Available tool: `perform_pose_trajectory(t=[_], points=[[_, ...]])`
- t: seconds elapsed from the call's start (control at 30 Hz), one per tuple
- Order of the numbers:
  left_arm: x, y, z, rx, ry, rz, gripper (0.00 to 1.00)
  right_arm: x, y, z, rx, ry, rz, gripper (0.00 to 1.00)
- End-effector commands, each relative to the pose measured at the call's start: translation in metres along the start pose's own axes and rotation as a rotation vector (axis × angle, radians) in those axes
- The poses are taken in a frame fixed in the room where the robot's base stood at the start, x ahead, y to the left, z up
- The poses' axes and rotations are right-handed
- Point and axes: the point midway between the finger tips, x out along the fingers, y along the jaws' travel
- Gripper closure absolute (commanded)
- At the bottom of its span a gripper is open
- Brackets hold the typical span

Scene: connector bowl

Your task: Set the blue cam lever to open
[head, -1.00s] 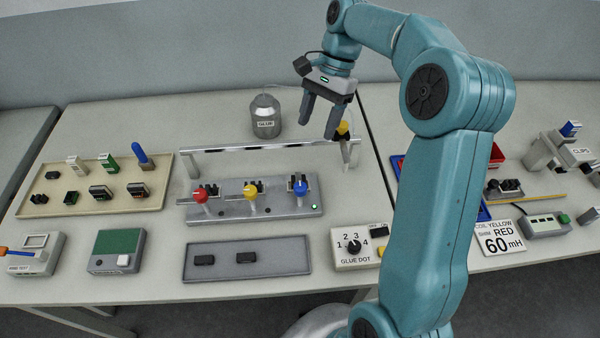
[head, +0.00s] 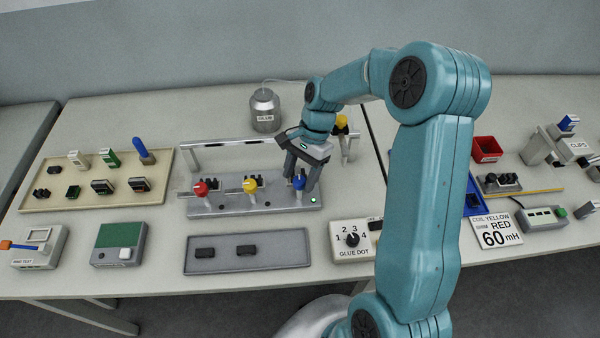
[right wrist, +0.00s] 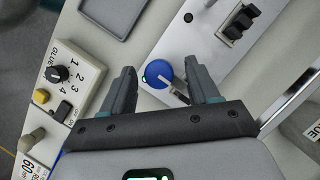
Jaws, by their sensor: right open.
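The blue cam lever (head: 299,182) stands at the right end of a grey fixture plate (head: 225,207), in a row with a red and a yellow lever. My right gripper (head: 300,183) is open above and around it. In the right wrist view the blue knob (right wrist: 158,72) lies between the two spread fingers of the gripper (right wrist: 160,88), with a gap on each side. Its silver arm runs from the knob toward the gripper body. In the head view the fingers partly hide the blue lever and its black connector. My left gripper is out of view.
The red lever (head: 201,188) and yellow lever (head: 250,186) stand to the left. A metal rail (head: 235,144) runs behind the plate. A glue dial box (head: 352,240) is at the front right, and a grey tray (head: 248,254) lies in front. The glue bottle (head: 265,111) stands at the back.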

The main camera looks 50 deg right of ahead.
Motion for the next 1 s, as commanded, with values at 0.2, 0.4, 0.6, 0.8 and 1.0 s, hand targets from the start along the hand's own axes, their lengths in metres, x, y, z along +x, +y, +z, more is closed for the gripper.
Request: perform_pose_trajectory(t=[0.2,0.4,0.6,0.8,1.0], points=[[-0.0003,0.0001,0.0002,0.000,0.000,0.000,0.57,0.0033,-0.0004,-0.0009,0.001,0.001,-0.001,0.40],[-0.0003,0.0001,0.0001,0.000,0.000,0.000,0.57,0.0031,-0.0004,-0.0008,0.001,0.000,-0.001,0.72],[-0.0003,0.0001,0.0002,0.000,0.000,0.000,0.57,0.0026,-0.0005,-0.0008,0.000,0.001,-0.001,0.95],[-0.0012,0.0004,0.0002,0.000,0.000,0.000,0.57,0.0022,-0.0008,-0.0006,-0.024,0.000,0.010,0.95],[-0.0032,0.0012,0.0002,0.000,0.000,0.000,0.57,0.0013,-0.0021,-0.0006,-0.117,0.002,0.047,0.95]])
